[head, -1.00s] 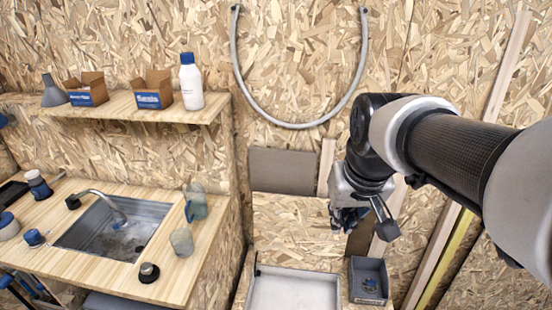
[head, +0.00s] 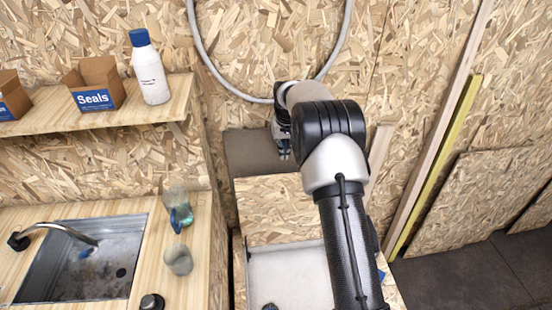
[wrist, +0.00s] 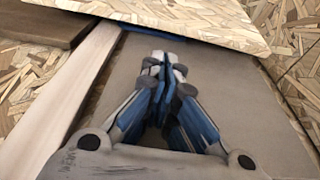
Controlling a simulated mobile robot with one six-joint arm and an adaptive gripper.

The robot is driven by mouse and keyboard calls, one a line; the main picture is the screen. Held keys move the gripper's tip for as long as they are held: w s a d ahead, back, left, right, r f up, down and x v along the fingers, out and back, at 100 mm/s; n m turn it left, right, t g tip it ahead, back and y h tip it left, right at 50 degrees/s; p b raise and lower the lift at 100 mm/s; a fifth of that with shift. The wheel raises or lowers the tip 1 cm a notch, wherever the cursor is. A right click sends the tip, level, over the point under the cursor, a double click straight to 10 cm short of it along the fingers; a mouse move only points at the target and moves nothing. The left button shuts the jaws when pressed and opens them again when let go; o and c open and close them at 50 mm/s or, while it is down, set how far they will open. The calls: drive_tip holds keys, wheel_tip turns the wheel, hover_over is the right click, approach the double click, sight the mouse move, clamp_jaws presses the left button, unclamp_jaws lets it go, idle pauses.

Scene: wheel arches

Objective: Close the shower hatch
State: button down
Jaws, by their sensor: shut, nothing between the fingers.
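A pale chipboard panel (head: 268,208) stands above the white shower tray (head: 288,270); it looks like the shower hatch, but I cannot tell for sure. Behind its top edge is a flat grey-brown panel (head: 247,153). My gripper (head: 284,156) is in front of the grey-brown panel, just above the chipboard's top edge. In the wrist view my gripper (wrist: 163,62) is shut and empty, with blue fingers over the grey-brown panel (wrist: 232,90). The chipboard (wrist: 160,22) crosses beyond the fingertips. I cannot tell whether they touch anything. My arm hides the right part of the panel.
A counter with a sink (head: 85,258) and glass jars (head: 178,260) is on the left. A shelf (head: 110,112) above holds a white bottle (head: 150,70) and boxes. A grey hose (head: 210,62) hangs on the wall. Dark floor (head: 465,275) is clear at the right.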

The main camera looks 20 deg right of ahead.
drive_tip(key=b+x, duration=0.2)
drive_tip(key=x, duration=0.7)
drive_tip(key=shift+f+b, duration=0.35)
drive_tip(key=shift+b, duration=0.05)
drive_tip(key=shift+s, duration=0.1)
